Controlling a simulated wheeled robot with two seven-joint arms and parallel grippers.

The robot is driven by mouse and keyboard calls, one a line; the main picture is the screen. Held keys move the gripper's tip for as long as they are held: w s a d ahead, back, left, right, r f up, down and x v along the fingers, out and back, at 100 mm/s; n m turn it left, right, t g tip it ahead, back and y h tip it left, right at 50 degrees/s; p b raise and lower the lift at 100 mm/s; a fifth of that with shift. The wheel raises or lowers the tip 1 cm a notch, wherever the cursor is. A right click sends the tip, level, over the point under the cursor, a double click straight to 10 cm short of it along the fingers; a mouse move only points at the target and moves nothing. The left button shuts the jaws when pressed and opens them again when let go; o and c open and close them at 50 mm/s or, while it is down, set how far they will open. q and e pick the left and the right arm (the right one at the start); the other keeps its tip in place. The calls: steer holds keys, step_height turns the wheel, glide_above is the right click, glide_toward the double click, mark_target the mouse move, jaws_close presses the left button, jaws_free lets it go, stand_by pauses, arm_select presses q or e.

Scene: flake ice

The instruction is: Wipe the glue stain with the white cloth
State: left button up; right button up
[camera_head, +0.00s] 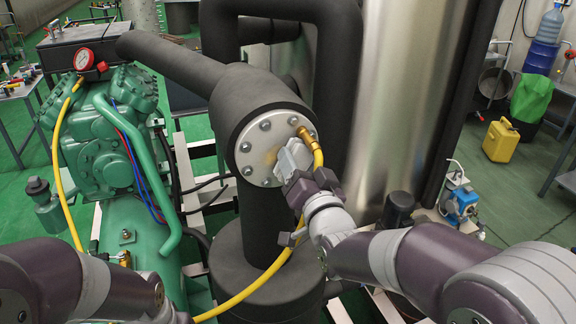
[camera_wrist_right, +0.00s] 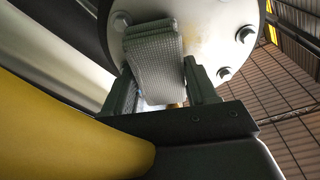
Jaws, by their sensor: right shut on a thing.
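The white cloth (camera_head: 292,157) is a folded, light grey-white pad held against or very close to the round metal flange (camera_head: 252,170) on the black insulated pipe. My right gripper (camera_head: 301,174) is shut on the cloth, which also shows between its fingers in the right wrist view (camera_wrist_right: 153,62). A faint yellowish-brown glue stain (camera_head: 270,157) shows on the flange just left of the cloth. Part of the stain may be hidden behind the cloth. My left arm is at the lower left, and its gripper is not in the picture.
A brass fitting (camera_head: 306,135) and yellow hose (camera_head: 286,254) run beside the cloth and my right wrist. Bolts ring the flange. A green compressor (camera_head: 105,150) stands at left, a shiny metal tank (camera_head: 385,110) at right. A yellow canister (camera_head: 501,141) stands farther back.

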mark_target(295, 155)
steer(key=shift+s+d+r+m+t, duration=0.15)
steer(key=shift+d+r, duration=0.05)
steer(key=shift+r, duration=0.3)
steer(key=shift+s+d+r+m+t, duration=0.1)
steer(key=shift+d+r+m+t, duration=0.1)
steer(key=shift+r, duration=0.25)
steer(key=shift+c, duration=0.6)
steer(key=shift+s+d+r, duration=0.25)
steer(key=shift+s+d, duration=0.35)
steer(key=shift+s, duration=0.3)
steer(key=shift+c, duration=0.6)
steer(key=shift+w+a, duration=0.1)
steer(key=shift+a, duration=0.45)
steer(key=shift+s+a+f+b, duration=0.1)
steer(key=shift+s+a+b, duration=0.2)
steer(key=shift+a, duration=0.45)
arm_select(q)
steer(key=shift+s+d, duration=0.45)
steer(key=shift+d, duration=0.4)
arm_select(e)
steer(key=shift+s+a+f, duration=0.1)
steer(key=shift+s+a, duration=0.25)
steer(key=shift+a, duration=0.45)
steer(key=shift+s+a+f, duration=0.1)
steer(key=shift+s+a, duration=0.2)
steer(key=shift+a, duration=0.45)
